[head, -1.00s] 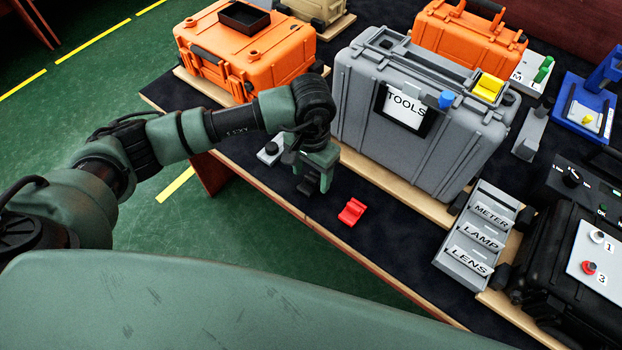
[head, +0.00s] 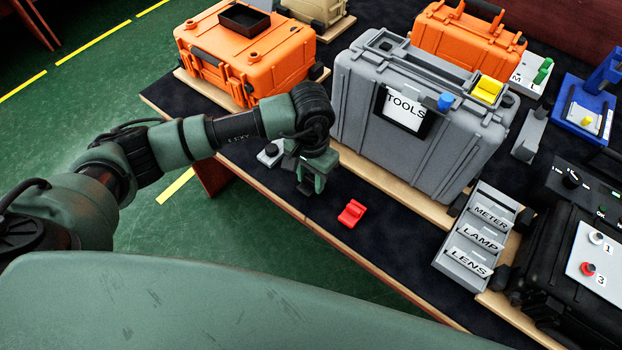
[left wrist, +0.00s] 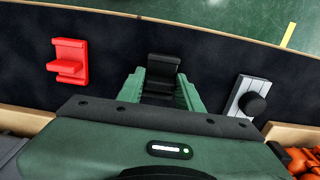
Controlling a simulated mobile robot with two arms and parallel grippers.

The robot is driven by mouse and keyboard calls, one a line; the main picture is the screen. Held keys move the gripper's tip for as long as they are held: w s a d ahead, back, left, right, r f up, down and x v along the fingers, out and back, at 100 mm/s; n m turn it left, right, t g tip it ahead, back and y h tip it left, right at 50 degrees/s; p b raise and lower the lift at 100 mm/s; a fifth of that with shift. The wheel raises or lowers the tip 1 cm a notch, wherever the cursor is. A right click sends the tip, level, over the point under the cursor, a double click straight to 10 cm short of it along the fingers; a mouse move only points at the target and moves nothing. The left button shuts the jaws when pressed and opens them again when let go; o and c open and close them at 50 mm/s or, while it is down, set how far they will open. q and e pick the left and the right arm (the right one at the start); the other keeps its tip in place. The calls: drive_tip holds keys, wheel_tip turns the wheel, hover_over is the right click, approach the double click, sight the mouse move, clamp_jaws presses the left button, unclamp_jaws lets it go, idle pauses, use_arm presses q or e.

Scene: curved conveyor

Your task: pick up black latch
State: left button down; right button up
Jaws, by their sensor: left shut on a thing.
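My left gripper (head: 310,182) is low over the dark table top, near its front edge, in the head view. It is shut on the black latch (left wrist: 163,70), which sits between the green fingers in the left wrist view. In the head view the latch is mostly hidden by the fingers, and I cannot tell whether it touches the table. A red latch (head: 351,213) lies on the table to the right of the gripper; it also shows at the left of the left wrist view (left wrist: 70,62). My right gripper is not in view.
A grey TOOLS case (head: 415,120) stands behind and to the right of the gripper. An orange case (head: 240,60) stands behind left. A grey plate with a black knob (head: 270,152) is just left. A tray labelled METER, LAMP and LENS (head: 478,240) lies to the right.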

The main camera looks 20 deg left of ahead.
use_arm(q)
wheel_tip(320, 180, up, 19)
drive_tip(key=b, duration=0.2)
wheel_tip(320, 180, up, 4)
hover_over(311, 178)
drive_tip(key=shift+p, duration=0.3)
idle(0.4)
